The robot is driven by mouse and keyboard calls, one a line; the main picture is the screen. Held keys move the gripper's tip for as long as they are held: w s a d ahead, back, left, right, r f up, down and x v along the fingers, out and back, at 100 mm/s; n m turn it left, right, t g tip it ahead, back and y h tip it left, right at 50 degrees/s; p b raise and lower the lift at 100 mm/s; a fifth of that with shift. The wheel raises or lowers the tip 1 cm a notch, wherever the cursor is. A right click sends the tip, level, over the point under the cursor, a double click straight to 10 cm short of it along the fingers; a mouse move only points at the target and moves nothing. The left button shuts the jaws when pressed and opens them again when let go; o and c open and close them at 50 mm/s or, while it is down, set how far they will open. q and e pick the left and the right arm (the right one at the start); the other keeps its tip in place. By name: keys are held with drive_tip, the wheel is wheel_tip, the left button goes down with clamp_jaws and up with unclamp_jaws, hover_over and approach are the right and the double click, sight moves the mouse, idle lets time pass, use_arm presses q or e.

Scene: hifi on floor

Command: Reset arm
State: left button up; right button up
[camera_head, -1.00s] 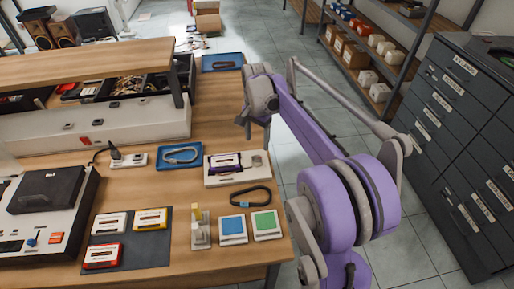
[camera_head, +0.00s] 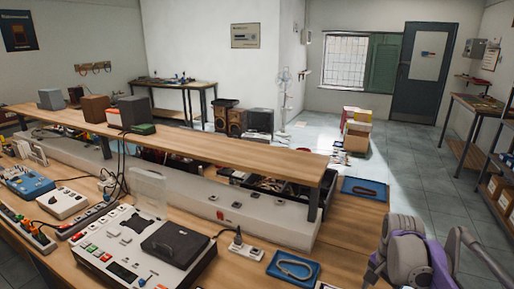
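My purple and grey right arm (camera_head: 408,252) shows at the lower right corner, beside the right end of the wooden workbench (camera_head: 345,232). Its gripper is not visible; the arm is cut off by the bottom edge of the picture. My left arm and gripper are not in view.
The bench holds a cassette machine (camera_head: 140,245), blue trays (camera_head: 293,268) and a raised wooden shelf (camera_head: 220,150). Stacked boxes (camera_head: 357,128) stand on the floor behind it. A storage rack (camera_head: 498,190) stands at the right. Open floor (camera_head: 425,165) lies between bench and rack.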

drive_tip(key=s+a+f+n+t, duration=0.2)
drive_tip(key=s+a+f+n, duration=0.1)
drive_tip(key=s+a+n, duration=0.3)
drive_tip(key=s+a+f+n+t+p, duration=0.1)
drive_tip(key=s+a+f+n+t, duration=0.1)
drive_tip(key=s+a+n, duration=0.4)
drive_tip(key=s+a+f, duration=0.1)
drive_tip(key=s+a, duration=0.3)
drive_tip(key=s, duration=0.2)
drive_tip(key=shift+f+n+t, duration=0.3)
drive_tip(key=shift+n, duration=0.1)
drive_tip(key=w+d+r+n+g, duration=0.25)
drive_tip(key=w+d+r, duration=0.35)
drive_tip(key=w+d, duration=0.45)
drive_tip(key=w+d+g+b, duration=0.1)
drive_tip(key=w+d+g, duration=0.2)
drive_tip(key=w+d, duration=0.6)
drive_tip(key=shift+n, duration=0.25)
wheel_tip(320, 180, down, 11)
drive_tip(key=shift+w+d+f+b, duration=0.1)
drive_tip(key=shift+w+b, duration=0.05)
drive_tip(key=shift+b, duration=0.2)
